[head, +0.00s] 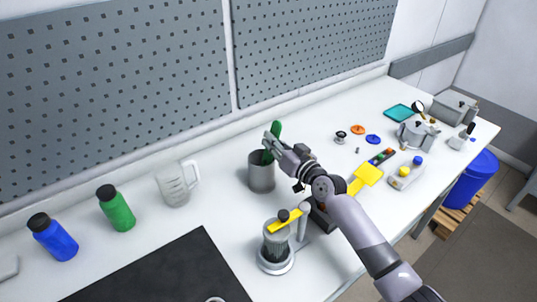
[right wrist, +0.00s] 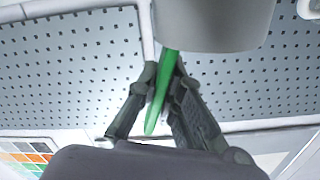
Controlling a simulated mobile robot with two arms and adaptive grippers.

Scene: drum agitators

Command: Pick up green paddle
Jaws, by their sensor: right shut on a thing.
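The green paddle (head: 276,129) stands upright, slightly tilted, in a grey metal cup (head: 262,178) at the middle of the bench. Its lower end is hidden inside the cup. My right gripper (head: 270,144) is just above the cup rim and shut on the paddle. In the right wrist view the green paddle (right wrist: 160,95) runs between the two dark fingers of my right gripper (right wrist: 166,82), with the grey cup (right wrist: 212,25) at the top of that picture. My left gripper is not in view.
A stand with a clear vessel and yellow bar (head: 284,221) is close in front of my right arm. A clear jug (head: 176,184), green bottle (head: 117,210) and blue bottle (head: 54,239) stand left. A yellow item (head: 367,176) and grey pots lie right. Bench behind the cup is clear.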

